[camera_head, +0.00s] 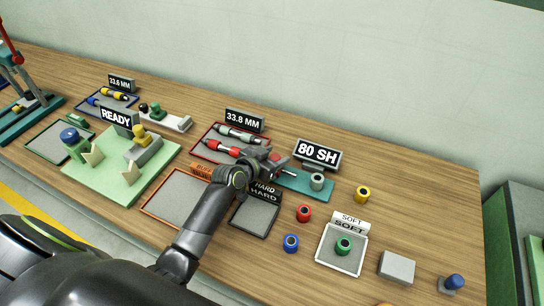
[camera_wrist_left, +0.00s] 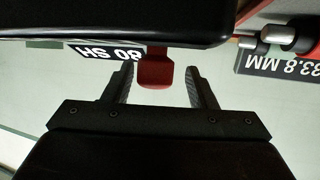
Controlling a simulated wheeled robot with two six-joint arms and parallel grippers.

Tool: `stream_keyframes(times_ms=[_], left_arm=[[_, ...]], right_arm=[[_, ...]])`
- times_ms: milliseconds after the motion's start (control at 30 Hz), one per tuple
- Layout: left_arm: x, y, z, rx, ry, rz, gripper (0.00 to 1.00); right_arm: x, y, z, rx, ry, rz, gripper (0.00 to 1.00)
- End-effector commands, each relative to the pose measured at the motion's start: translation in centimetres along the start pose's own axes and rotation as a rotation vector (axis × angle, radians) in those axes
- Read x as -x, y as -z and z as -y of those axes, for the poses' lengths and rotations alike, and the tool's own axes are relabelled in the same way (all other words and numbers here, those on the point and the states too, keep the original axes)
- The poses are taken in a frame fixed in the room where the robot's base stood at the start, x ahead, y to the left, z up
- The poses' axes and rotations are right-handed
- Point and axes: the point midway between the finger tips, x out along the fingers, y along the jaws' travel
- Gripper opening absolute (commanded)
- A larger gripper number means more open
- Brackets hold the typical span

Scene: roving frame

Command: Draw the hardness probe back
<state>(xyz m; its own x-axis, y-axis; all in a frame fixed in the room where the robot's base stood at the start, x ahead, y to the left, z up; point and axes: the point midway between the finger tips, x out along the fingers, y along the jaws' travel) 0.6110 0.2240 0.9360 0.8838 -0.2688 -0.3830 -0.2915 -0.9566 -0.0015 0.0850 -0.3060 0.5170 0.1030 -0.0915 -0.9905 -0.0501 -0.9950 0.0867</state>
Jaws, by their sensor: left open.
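My left gripper (camera_head: 272,160) reaches over the middle of the bench, left of the "80 SH" display (camera_head: 318,155). In the left wrist view the two fingers (camera_wrist_left: 160,78) stand apart. A red block (camera_wrist_left: 155,72) shows between them, apparently part of the hardness probe; I cannot tell whether either finger touches it. In the head view the probe is mostly hidden by the gripper, with a red part (camera_head: 275,157) showing. A grey ring (camera_head: 317,181) stands on the teal base (camera_head: 300,183) below the display. My right gripper is out of view.
A red-rimmed tray (camera_head: 205,150) with gauges lies left of the gripper.

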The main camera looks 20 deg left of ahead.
Motion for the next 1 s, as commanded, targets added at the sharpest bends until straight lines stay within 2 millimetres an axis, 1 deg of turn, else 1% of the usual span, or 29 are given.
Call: stream_keyframes(times_ms=[167,267,467,900,1000], left_arm=[[0.8,0.0,0.0,0.0,0.0,-0.001,0.52],[1.9,-0.1,0.1,-0.001,0.001,0.0,0.52],[5.2,-0.1,0.1,-0.002,0.001,-0.001,0.52],[13.4,-0.3,0.2,-0.003,0.002,0.002,0.52],[15.0,-0.2,0.1,-0.003,0.001,0.001,0.52]], right_arm=[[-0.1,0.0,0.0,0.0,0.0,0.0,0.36],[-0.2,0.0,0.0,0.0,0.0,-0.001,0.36],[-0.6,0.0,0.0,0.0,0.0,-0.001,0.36],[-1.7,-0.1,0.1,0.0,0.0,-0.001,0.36],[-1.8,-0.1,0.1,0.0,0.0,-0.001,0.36]])
